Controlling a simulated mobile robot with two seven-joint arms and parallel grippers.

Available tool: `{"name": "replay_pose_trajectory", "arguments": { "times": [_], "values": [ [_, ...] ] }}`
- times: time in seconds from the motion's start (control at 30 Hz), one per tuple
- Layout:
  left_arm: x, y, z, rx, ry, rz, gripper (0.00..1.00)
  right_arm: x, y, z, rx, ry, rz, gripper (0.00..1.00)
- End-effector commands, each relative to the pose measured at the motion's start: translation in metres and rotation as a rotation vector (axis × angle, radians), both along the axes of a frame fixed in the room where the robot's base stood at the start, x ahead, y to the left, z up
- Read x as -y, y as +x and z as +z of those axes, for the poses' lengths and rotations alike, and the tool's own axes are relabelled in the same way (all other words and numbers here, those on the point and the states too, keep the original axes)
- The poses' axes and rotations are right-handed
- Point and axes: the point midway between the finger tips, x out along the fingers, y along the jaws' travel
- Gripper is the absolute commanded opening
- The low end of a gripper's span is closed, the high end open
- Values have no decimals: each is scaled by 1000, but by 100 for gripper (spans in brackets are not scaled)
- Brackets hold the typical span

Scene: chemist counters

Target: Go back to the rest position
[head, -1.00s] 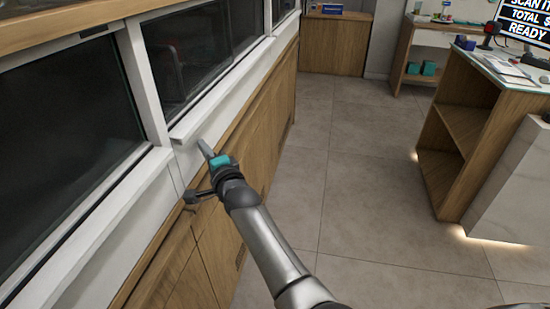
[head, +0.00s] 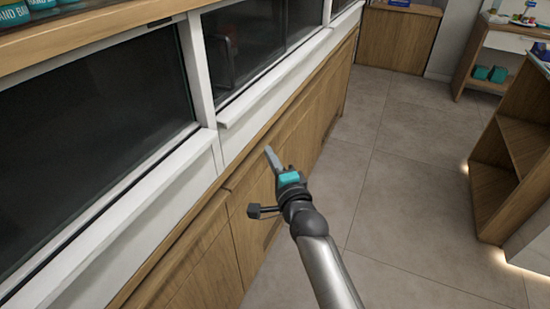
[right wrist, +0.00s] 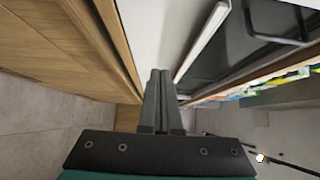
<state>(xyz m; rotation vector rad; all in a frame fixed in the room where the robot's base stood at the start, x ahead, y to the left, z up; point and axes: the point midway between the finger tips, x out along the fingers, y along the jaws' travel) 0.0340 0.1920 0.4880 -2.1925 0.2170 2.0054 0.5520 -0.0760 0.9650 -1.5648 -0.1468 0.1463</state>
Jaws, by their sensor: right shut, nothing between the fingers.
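My right gripper (head: 270,157) reaches in from the bottom of the head view, in front of the wooden cabinet fronts below the window ledge. In the right wrist view its two fingers (right wrist: 161,100) lie together, shut and empty. My left gripper is not in the head view.
Wooden cabinets (head: 290,130) and a white ledge (head: 150,205) under dark glass panes (head: 85,105) run along the left, close to my right gripper. An open wooden shelf unit (head: 515,150) stands at the right. The grey tiled floor (head: 410,190) between them is clear.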

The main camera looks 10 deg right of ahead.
Motion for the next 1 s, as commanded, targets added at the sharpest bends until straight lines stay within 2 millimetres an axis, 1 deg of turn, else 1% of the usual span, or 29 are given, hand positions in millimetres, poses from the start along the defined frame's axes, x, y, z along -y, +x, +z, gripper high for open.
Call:
{"name": "replay_pose_trajectory", "arguments": {
  "times": [0.03,0.2,0.37,0.47,0.57,0.67,0.7,0.73,0.77,0.8,0.87,0.9,0.97,1.0],
  "values": [
    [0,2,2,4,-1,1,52,1,-6,0,-1,-1,0,0],
    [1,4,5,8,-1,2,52,4,-18,0,0,-2,0,0],
    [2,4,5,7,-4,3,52,4,-22,0,0,-2,0,0],
    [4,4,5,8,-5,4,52,4,-23,-11,-18,-26,2,0],
    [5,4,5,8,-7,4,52,4,-31,-47,-80,-111,12,0],
    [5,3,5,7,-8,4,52,5,-50,-109,-184,-266,43,0],
    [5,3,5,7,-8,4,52,6,-61,-137,-230,-342,63,0],
    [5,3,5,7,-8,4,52,8,-71,-158,-266,-398,81,0],
    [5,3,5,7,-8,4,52,9,-82,-179,-302,-455,101,0],
    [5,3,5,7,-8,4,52,12,-97,-206,-347,-528,131,0],
    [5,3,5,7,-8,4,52,16,-123,-245,-414,-636,182,0],
    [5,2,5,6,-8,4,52,20,-142,-269,-457,-704,221,0],
    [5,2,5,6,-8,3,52,26,-173,-303,-518,-805,285,0],
    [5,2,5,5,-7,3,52,31,-195,-324,-558,-871,332,0]
  ]
}}
